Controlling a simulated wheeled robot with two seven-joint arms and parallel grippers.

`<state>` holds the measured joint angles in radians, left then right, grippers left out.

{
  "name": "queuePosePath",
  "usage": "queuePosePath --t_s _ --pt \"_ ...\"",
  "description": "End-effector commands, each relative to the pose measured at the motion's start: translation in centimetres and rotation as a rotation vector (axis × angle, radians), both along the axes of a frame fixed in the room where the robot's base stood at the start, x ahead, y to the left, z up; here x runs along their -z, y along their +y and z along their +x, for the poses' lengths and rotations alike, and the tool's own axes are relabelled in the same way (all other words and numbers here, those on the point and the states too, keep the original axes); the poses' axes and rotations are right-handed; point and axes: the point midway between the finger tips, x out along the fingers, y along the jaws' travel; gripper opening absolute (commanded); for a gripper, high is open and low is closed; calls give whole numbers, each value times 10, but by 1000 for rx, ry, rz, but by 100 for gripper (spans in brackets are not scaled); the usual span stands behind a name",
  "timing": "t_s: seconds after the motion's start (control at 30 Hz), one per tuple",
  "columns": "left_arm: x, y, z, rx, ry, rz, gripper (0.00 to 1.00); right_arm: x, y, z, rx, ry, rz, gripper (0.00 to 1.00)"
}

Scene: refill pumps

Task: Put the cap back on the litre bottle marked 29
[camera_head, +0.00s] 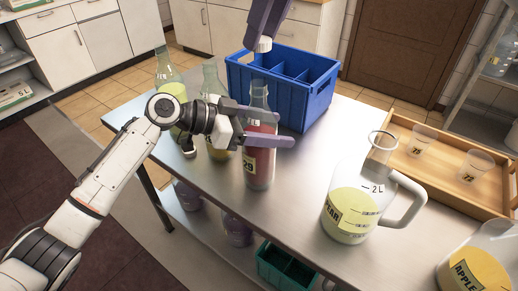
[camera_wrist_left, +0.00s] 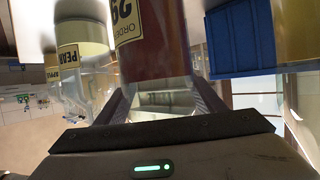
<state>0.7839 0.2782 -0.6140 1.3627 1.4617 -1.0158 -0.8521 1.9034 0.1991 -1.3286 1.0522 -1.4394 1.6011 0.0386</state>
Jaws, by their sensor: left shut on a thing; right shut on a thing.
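The litre bottle marked 29 (camera_head: 259,165) stands upright on the steel table with red liquid in it. Its neck is open. In the left wrist view its yellow order label (camera_wrist_left: 126,18) shows upside down. My left gripper (camera_head: 284,129) is shut on this bottle, with its purple fingers on either side of the body. In the left wrist view the fingers (camera_wrist_left: 162,100) flank the bottle. My right gripper (camera_head: 264,36) is shut on a small white cap (camera_head: 263,45), held above the bottle's neck and apart from it.
A blue crate (camera_head: 318,98) stands behind the bottle. Other bottles (camera_head: 214,80) stand to the left, partly behind my left arm. A 2 L jug (camera_head: 350,205) stands to the right, near a wooden tray (camera_head: 432,184) with two cups. Another jug (camera_head: 475,262) is at lower right.

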Motion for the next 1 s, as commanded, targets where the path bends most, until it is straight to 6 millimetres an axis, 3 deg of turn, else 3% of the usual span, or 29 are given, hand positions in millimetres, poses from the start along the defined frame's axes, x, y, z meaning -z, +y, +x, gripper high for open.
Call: queuePosePath --t_s 0.4,1.0 --pt "0 0 0 0 1 0 22 48 1 1 0 -4 6 8" --pt "0 1 0 0 1 1 22 51 2 1 0 -4 7 8"
